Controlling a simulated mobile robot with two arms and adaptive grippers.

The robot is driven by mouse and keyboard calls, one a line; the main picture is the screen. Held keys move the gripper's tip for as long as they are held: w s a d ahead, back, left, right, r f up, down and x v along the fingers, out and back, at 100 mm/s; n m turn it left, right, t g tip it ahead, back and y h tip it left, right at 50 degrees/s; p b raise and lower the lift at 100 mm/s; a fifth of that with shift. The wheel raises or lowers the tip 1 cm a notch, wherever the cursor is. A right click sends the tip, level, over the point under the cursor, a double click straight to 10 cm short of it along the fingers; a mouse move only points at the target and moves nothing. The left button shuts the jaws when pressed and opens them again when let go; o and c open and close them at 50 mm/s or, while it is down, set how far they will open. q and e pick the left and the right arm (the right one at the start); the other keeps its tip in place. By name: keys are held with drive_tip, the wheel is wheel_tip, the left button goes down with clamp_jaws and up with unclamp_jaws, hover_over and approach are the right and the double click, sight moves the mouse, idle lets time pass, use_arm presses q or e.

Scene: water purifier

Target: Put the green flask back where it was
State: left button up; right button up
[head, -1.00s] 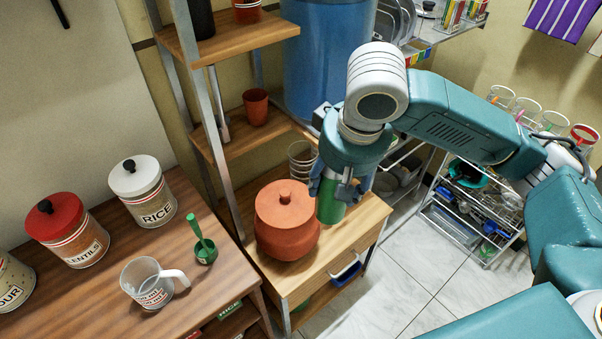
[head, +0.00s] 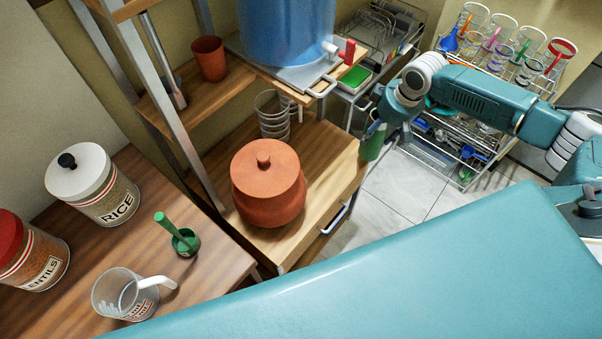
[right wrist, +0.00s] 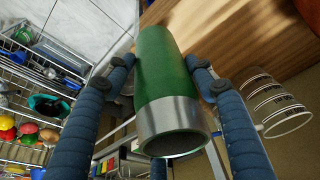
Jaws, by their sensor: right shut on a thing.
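The green flask (head: 373,143) is a green cylinder with a silver metal rim. My right gripper (head: 376,128) is shut on it, just off the right edge of the wooden stand in the head view. In the right wrist view the flask (right wrist: 165,85) sits between the two blue fingers of the gripper (right wrist: 160,80), its silver open end toward the camera. The wooden stand top (head: 325,150) holds a terracotta pot (head: 268,185). My left gripper is not in view.
A blue water dispenser (head: 290,30) with a red tap is above. A wire rack (head: 465,150) stands to the right. A wooden counter (head: 215,255) holds a rice jar (head: 92,185) and a measuring cup (head: 125,293).

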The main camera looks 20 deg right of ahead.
drive_tip(key=shift+d+f, duration=0.2)
drive_tip(key=shift+d, duration=0.2)
drive_tip(key=s+a+f+p, duration=0.1)
drive_tip(key=a+f+p, duration=0.1)
drive_tip(key=a, duration=0.6)
drive_tip(key=s+a+f+p, duration=0.1)
drive_tip(key=a+p, duration=0.1)
drive_tip(key=a, duration=0.7)
drive_tip(key=shift+s+a+f, duration=0.2)
drive_tip(key=shift+f, duration=0.15)
drive_tip(key=shift+f, duration=0.1)
drive_tip(key=o, duration=1.8)
drive_tip(key=shift+s, duration=0.1)
